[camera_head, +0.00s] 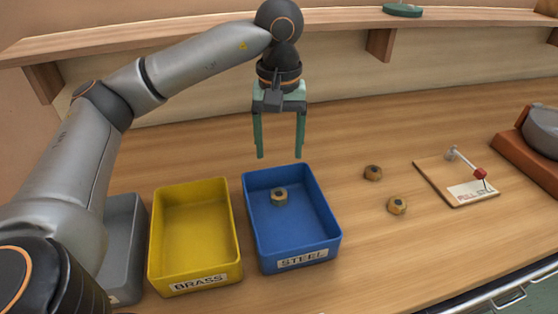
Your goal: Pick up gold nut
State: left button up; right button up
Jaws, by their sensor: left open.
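Two gold nuts lie on the wooden bench right of the blue bin: one farther back (373,173) and one nearer (397,205). A third gold nut (280,196) lies inside the blue bin (335,238), which is labelled STEEL. My left gripper (280,155) points down above the back part of the blue bin, with its two green fingers apart and nothing between them. It is clear of all three nuts. My right gripper is not in view.
An empty yellow bin (236,255) labelled BRASS stands left of the blue bin. A grey bin (124,245) is partly hidden behind my left arm. A small board with a red-tipped lever (480,174) lies right of the nuts. A wall shelf (340,20) runs along the back.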

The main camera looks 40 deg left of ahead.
aim_at(396, 205)
jog(key=k+l, duration=0.8)
